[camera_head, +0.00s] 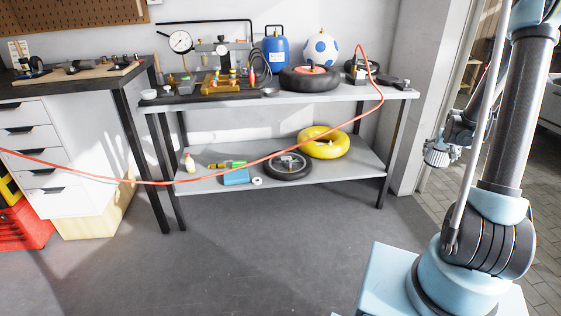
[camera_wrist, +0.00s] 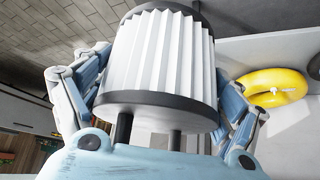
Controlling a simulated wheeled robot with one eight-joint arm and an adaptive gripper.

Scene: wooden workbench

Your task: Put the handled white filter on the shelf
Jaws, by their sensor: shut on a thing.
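The white filter (camera_wrist: 158,55) has a pleated body and black end caps. It fills the middle of the wrist view, and two dark rods run from its near cap toward my gripper (camera_wrist: 155,100). My gripper is shut on it, with light blue fingers on both sides. In the head view the filter (camera_head: 438,157) hangs at the right, in the air right of the shelf unit. The grey shelf unit has a crowded upper shelf (camera_head: 335,97) and a lower shelf (camera_head: 345,173). The exact contact of the fingers is hidden.
The lower shelf holds a yellow ring (camera_head: 323,153), a black wheel (camera_head: 287,177), a blue box (camera_head: 236,177) and small items. An orange hose (camera_head: 330,128) crosses in front of the shelves. A wall edge (camera_head: 407,130) stands between shelf and filter. The floor in front is clear.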

